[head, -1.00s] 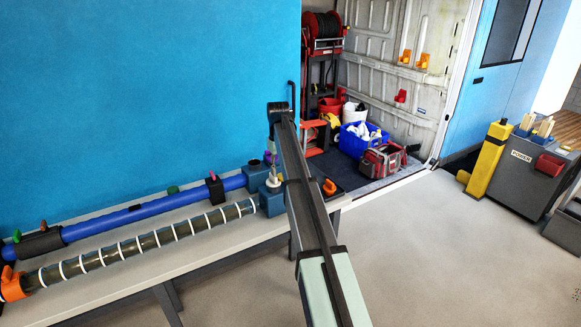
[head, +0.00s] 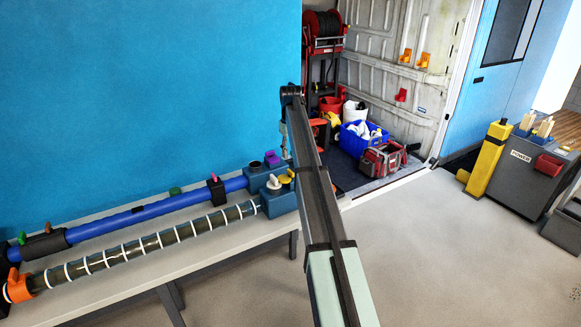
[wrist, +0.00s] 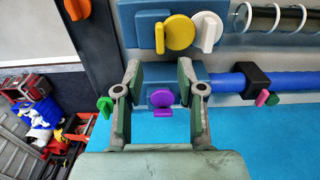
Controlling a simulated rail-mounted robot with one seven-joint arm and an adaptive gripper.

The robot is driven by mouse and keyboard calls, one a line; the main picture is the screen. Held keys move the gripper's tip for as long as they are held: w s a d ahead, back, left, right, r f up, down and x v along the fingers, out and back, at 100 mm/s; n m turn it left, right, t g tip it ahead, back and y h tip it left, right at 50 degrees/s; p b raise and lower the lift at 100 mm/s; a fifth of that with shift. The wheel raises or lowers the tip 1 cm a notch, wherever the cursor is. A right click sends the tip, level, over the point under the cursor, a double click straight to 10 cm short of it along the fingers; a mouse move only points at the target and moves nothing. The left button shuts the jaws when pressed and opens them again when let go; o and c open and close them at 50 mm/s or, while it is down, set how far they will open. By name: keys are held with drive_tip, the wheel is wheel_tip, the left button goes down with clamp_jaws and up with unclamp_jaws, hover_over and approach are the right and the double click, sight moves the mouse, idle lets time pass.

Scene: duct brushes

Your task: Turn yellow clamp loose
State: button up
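The yellow clamp (head: 286,178) is on the blue-grey block at the bench's right end, partly hidden by my arm in the head view. In the wrist view the yellow clamp (wrist: 180,32) is a round disc with an upright tab on its left, beyond my fingertips and slightly right of centre. My gripper (wrist: 160,78) is open, its fingers wide apart with nothing between them touching; a purple clamp (wrist: 161,98) shows in the gap behind. In the head view my gripper (head: 284,143) hangs above the block, mostly hidden by the arm.
A white clamp (wrist: 207,31) is close beside the yellow one. An orange knob (wrist: 77,8) is at the wrist view's upper left. A blue pipe (head: 150,216) and a clear ringed tube (head: 150,243) run left along the bench (head: 190,265).

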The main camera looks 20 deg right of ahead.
sight(290, 171)
wheel_tip(290, 171, down, 8)
drive_tip(key=shift+f+p, duration=0.25)
drive_tip(key=shift+p, duration=0.8)
drive_tip(key=shift+c, duration=0.3)
clamp_jaws()
